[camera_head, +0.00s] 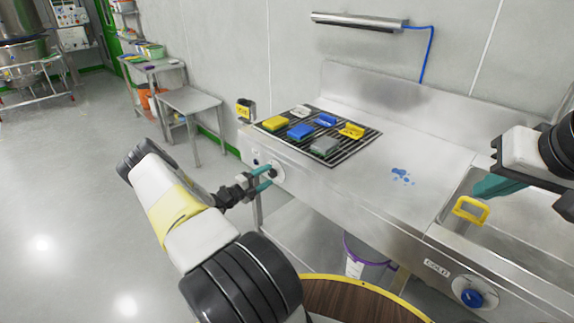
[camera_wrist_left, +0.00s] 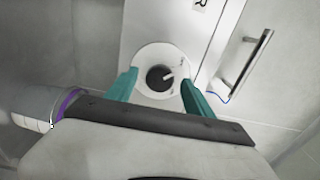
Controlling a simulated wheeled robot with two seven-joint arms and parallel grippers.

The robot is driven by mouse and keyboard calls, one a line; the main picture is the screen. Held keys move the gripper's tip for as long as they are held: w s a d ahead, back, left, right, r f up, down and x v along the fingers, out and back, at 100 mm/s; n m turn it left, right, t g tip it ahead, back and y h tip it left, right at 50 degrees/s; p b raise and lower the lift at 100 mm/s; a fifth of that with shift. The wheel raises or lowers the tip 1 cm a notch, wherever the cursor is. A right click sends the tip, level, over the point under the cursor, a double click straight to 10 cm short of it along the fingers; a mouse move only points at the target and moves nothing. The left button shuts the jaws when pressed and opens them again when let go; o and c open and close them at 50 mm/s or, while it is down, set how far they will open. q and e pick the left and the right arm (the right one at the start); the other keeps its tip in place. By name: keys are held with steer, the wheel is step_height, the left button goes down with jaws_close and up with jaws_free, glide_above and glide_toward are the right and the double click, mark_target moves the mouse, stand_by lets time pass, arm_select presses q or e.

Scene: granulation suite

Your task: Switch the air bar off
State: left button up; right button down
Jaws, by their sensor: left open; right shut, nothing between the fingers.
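The air bar (camera_head: 358,22) is a long metal bar on the wall above the bench, with a blue hose at its right end. It also shows in the left wrist view (camera_wrist_left: 246,60). A dark round knob (camera_wrist_left: 160,77) with a light pointer line sits on a round white plate (camera_wrist_left: 146,56) on the bench front. My left gripper (camera_head: 264,178) is at this knob, open, with one teal finger on each side of it in the left wrist view. Contact cannot be told. My right gripper (camera_head: 490,187) is shut and empty over the sink at the right.
A black grate (camera_head: 345,152) holds several coloured blocks on the steel bench (camera_head: 372,180). A blue knob (camera_head: 471,297) labelled COLD is at lower right. A purple-rimmed bucket (camera_head: 365,262) stands below the bench.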

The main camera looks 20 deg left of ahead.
arm_select(q)
steer(key=v, duration=0.6)
steer(key=shift+s, duration=0.15)
steer(key=shift+a, duration=0.1)
